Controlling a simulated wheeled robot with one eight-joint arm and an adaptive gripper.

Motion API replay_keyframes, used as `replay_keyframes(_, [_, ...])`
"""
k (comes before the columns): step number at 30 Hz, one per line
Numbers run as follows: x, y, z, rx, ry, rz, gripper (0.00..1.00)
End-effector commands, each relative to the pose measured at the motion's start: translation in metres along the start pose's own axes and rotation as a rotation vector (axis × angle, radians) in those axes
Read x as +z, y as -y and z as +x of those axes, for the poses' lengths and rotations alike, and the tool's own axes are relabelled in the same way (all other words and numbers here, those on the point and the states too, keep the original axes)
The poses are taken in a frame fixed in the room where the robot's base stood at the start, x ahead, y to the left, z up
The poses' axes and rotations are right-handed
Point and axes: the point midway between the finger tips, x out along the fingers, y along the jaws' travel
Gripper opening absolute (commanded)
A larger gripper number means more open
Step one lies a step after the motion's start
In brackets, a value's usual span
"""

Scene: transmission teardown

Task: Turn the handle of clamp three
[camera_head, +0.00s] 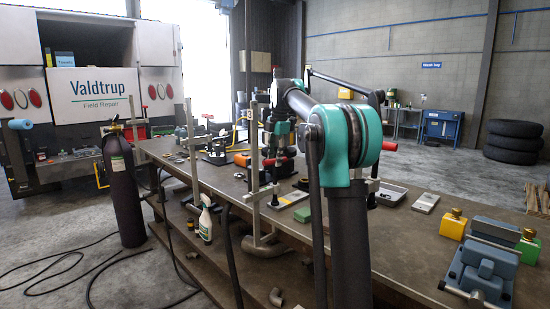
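Tall grey bar clamps stand along the near edge of the workbench (415,237). One bar (191,160) is at the left, and another bar (254,170) is nearer the middle. Another red grip (389,146) shows just right of my teal arm joint. My gripper (276,152) points down near the first red handle. Its fingers are small and partly hidden, so I cannot tell whether they touch or hold it.
A blue vise (482,270) and yellow-and-green blocks (453,224) sit at the bench's right end. A spray bottle (206,222) stands on the lower shelf. A dark gas cylinder (122,190) stands left of the bench.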

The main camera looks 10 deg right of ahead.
Motion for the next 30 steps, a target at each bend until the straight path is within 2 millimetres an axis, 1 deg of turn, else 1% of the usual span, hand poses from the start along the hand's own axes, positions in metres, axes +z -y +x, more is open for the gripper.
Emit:
replay_keyframes(1, [0.0,0.0,-0.0001,0.0,0.0,0.0,0.39])
replay_keyframes(2, [0.0,0.0,-0.0001,0.0,0.0,0.0,0.35])
replay_keyframes(10, [0.0001,-0.0001,-0.0002,0.0,0.0,0.0,0.01])
replay_keyframes(11, [0.0001,0.0,-0.0002,0.0,0.0,0.0,0.0])
replay_keyframes(16, [-0.0001,-0.0001,-0.0002,0.0,0.002,0.011,0.0])
replay_keyframes(25, [-0.001,-0.0009,-0.0001,0.0,0.037,0.185,0.0])
replay_keyframes(30, [-0.0007,-0.0009,-0.0002,0.001,0.044,0.216,0.0])
